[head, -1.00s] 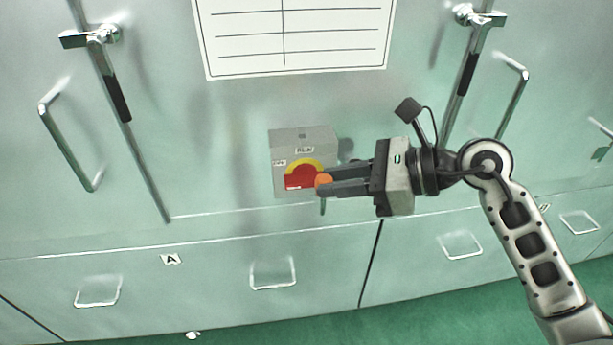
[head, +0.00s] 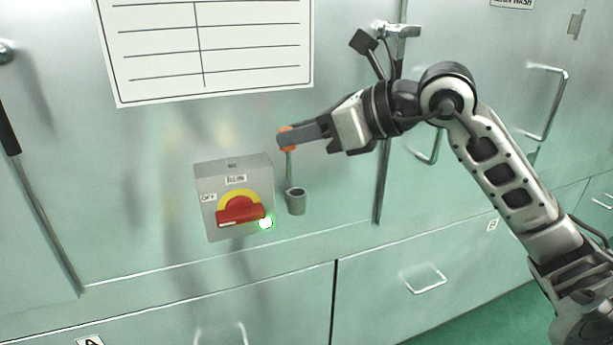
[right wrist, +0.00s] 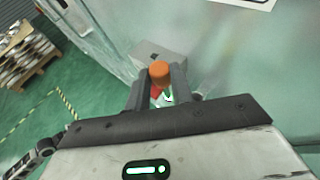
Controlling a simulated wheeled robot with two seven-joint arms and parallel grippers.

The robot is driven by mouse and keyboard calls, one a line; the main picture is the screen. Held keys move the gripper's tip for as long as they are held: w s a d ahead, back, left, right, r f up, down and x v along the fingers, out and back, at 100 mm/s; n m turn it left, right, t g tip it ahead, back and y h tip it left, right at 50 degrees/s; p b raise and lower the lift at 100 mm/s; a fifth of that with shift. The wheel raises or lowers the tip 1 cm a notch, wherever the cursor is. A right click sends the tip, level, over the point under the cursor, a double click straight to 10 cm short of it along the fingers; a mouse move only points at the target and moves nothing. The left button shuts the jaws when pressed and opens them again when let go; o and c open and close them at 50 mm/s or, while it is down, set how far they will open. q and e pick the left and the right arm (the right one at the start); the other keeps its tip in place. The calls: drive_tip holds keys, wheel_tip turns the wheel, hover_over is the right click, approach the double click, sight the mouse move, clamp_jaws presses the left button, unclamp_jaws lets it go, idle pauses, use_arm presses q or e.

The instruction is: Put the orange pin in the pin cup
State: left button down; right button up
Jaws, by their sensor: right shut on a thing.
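The orange pin (head: 287,145) has an orange head and a thin grey-green shaft. My right gripper (head: 293,136) is shut on its head, and the shaft hangs down nearly upright. The pin cup (head: 296,203) is a small dark grey cup on the cabinet front. The shaft's lower end shows just above the cup's rim; I cannot tell whether it is over the opening or in front of it. In the right wrist view the orange head of the pin (right wrist: 159,71) sits between the two fingers.
A grey switch box (head: 208,218) with a red handle on a yellow disc and a lit green lamp (head: 265,223) stands left of the cup. A long door handle bar (head: 383,180) is to the right. A white chart (head: 250,75) hangs above.

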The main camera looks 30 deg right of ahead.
drive_tip(key=w+d+f, duration=0.1)
drive_tip(key=f, duration=0.1)
drive_tip(key=w+d+f, duration=0.1)
drive_tip(key=f, duration=0.2)
drive_tip(key=w+d+f, duration=0.1)
drive_tip(key=w+f, duration=0.1)
drive_tip(key=f, duration=0.1)
drive_tip(key=shift+d+f, duration=0.25)
drive_tip(key=shift+d, duration=0.1)
drive_tip(key=shift+f, duration=0.3)
